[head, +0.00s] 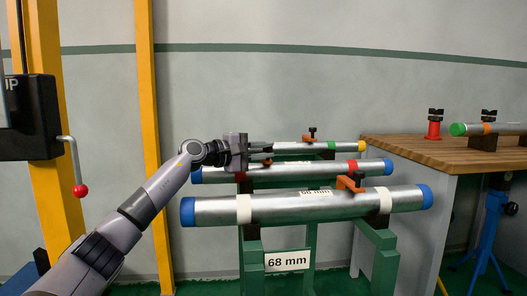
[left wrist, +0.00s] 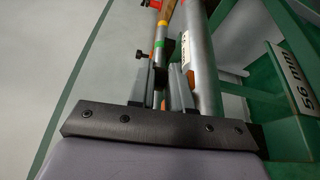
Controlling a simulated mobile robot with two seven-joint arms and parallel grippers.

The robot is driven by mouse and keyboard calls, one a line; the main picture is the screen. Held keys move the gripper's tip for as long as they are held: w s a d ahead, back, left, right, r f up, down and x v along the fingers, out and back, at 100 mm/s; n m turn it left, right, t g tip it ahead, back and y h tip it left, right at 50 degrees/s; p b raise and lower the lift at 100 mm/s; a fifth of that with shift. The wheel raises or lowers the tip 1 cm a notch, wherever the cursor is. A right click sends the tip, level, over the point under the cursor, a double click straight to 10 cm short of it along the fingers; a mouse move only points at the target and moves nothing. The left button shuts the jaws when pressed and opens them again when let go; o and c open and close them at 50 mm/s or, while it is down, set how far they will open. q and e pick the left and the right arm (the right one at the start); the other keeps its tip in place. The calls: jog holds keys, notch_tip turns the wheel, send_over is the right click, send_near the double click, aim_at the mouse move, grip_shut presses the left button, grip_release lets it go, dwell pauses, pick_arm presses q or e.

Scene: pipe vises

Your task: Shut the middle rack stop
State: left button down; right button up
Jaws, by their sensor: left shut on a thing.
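The rack (head: 252,262) is green and holds three grey pipes one behind another. The middle pipe (head: 310,171) has blue ends and a red band; it also shows in the left wrist view (left wrist: 205,80). My left gripper (head: 271,150) is over its left part, fingers pointing right. It is shut on what looks like the middle rack stop (head: 267,161), mostly hidden by the fingers. In the left wrist view a dark part (left wrist: 168,46) shows by the fingertips (left wrist: 165,68). My right gripper is not in view.
The front stop (head: 350,183) and rear stop (head: 311,138) are orange. The front pipe (head: 300,207) has white bands, and the rear pipe (head: 290,148) a green band. A wooden bench (head: 430,153) stands right; a yellow post (head: 150,120) stands left.

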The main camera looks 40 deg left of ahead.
pick_arm(q)
jog(key=shift+d+f, duration=0.1)
jog(key=shift+f, duration=0.3)
jog(key=c, duration=1.4)
grip_release()
jog(key=shift+o, duration=0.2)
jog(key=shift+r, duration=0.1)
jog(key=shift+s, duration=0.1)
